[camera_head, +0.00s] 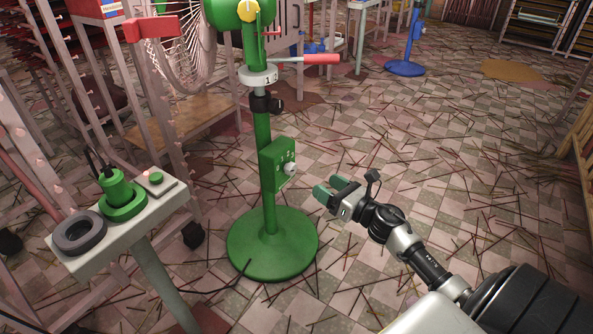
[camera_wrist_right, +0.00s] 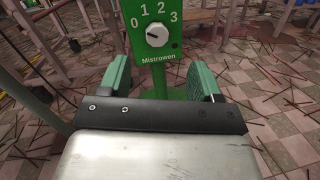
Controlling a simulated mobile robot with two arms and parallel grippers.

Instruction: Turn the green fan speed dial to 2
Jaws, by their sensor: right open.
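The green fan (camera_head: 265,140) stands on a round green base (camera_head: 245,245). Its green control box (camera_head: 271,171) carries a small pale dial (camera_head: 290,169). In the right wrist view the white dial (camera_wrist_right: 157,36) sits below the numbers 0, 1, 2, 3 on the panel (camera_wrist_right: 146,46). A dark mark on the dial's left side seems to point towards 0. My right gripper (camera_head: 330,188) is open and empty, with green fingers to the right of the box, apart from the dial. In the right wrist view the dial lies ahead, between the gripper fingers (camera_wrist_right: 163,78). My left gripper is not seen.
A red-tipped handle (camera_head: 321,59) sticks out from the fan post above the box. Tiled floor strewn with thin sticks lies open to the right.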

